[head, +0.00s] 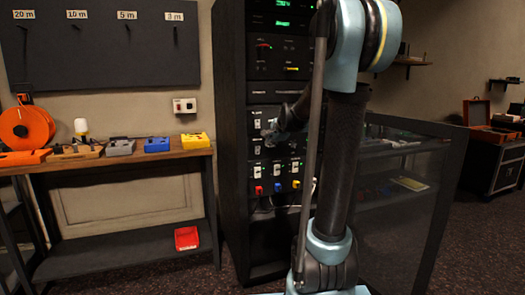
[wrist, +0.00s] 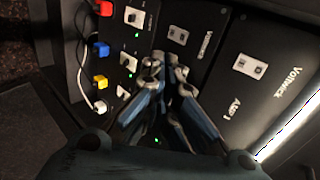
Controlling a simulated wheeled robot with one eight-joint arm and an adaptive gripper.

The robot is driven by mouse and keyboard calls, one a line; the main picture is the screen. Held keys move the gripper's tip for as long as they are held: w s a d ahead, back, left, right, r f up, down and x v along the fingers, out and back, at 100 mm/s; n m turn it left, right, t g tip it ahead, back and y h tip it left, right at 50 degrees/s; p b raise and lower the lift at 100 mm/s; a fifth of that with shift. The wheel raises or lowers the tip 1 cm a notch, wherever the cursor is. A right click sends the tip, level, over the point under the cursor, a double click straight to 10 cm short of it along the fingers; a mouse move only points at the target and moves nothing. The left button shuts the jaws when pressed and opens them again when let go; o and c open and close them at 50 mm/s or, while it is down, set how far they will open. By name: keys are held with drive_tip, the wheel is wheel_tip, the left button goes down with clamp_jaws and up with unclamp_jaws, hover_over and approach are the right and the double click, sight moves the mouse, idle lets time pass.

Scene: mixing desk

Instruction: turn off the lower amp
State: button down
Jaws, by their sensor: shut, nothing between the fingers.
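The black rack (head: 231,150) stands in the middle of the head view, with two amp panels at mid height. In the wrist view the rack looks turned sideways. The lower amp (wrist: 203,62) is the middle panel, with a pale switch plate (wrist: 178,35). The upper amp (wrist: 262,88) is to its right, with a similar plate (wrist: 250,65). I cannot tell which way either switch is set. My gripper (wrist: 167,65) is shut and empty, its tips in front of the lower amp near its left edge. I cannot tell if they touch. My gripper (head: 270,133) also shows side-on in the head view.
Below the amps, a panel has several switches, green lights and red (wrist: 104,8), blue (wrist: 103,22) and yellow plugs (wrist: 100,81). A glass-fronted rack door (head: 425,215) stands open at right. A wooden bench (head: 110,160) with coloured boxes is at left.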

approach(260, 151)
wheel_tip(260, 151, down, 3)
drive_tip(key=shift+w+a+f, duration=0.1)
drive_tip(key=shift+w+a, duration=0.15)
drive_tip(key=shift+w, duration=0.85)
drive_tip(key=shift+w+a+f, duration=0.1)
drive_tip(key=shift+w+a, duration=0.15)
drive_tip(key=shift+w, duration=0.85)
